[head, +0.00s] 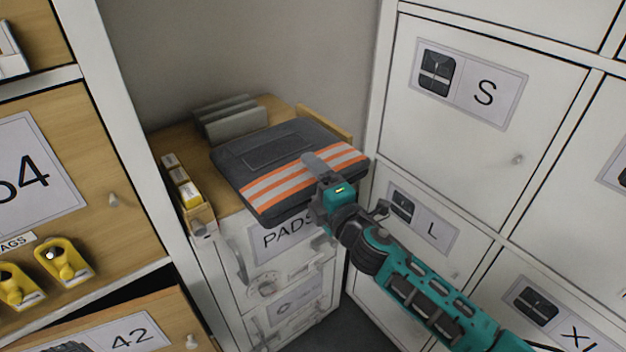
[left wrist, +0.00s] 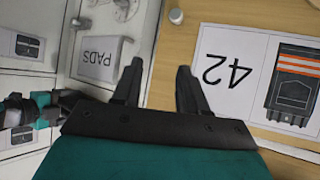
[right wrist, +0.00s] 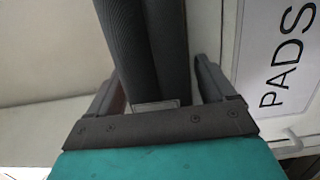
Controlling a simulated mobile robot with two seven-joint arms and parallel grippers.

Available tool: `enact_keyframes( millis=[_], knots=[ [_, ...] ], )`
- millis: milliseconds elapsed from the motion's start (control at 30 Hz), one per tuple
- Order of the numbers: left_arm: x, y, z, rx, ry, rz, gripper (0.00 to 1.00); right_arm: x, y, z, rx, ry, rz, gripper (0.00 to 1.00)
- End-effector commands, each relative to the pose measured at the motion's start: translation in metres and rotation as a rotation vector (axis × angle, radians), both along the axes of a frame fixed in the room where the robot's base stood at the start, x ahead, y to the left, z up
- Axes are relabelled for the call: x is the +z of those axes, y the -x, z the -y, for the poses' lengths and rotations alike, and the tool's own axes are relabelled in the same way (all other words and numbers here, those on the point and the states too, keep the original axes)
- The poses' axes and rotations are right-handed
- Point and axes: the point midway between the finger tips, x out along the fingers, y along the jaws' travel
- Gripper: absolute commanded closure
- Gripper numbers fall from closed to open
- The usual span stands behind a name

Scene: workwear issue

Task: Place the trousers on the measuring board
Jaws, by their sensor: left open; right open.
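The folded trousers (head: 262,152), dark grey with orange and silver stripes, lie flat on top of the PADS cabinet, overhanging its front edge. My right gripper (head: 318,172) is at their striped front edge, with one finger above the fabric. In the right wrist view the trousers (right wrist: 160,45) stand as a dark folded edge between the open fingers, with a visible gap on the right side. My left gripper (left wrist: 159,68) is open and empty before the wooden drawer front marked 42. It is not seen in the head view. I cannot make out a measuring board for certain.
Grey upright plates (head: 230,118) stand behind the trousers. A narrow wooden tray with yellow-and-white boxes (head: 188,190) is to their left. White lockers (head: 480,150) marked S and L rise close on the right. Wooden drawers with yellow items (head: 62,262) are at left.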

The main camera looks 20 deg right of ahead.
Motion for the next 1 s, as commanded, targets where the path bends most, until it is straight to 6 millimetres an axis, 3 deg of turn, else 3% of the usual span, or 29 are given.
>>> enact_keyframes(
  millis=[267, 700, 1000],
  knots=[
    [0.004, 0.000, 0.001, 0.002, 0.003, 0.000, 0.57, 0.002, 0.008, 0.002, 0.000, 0.000, -0.003, 0.17],
    [0.002, 0.000, 0.000, 0.001, 0.001, 0.000, 0.57, 0.001, 0.084, 0.018, 0.000, -0.002, -0.002, 0.17],
    [-0.001, 0.000, -0.002, -0.004, -0.006, 0.000, 0.57, 0.003, 0.114, 0.025, 0.000, -0.001, 0.000, 0.17]
  ],
)
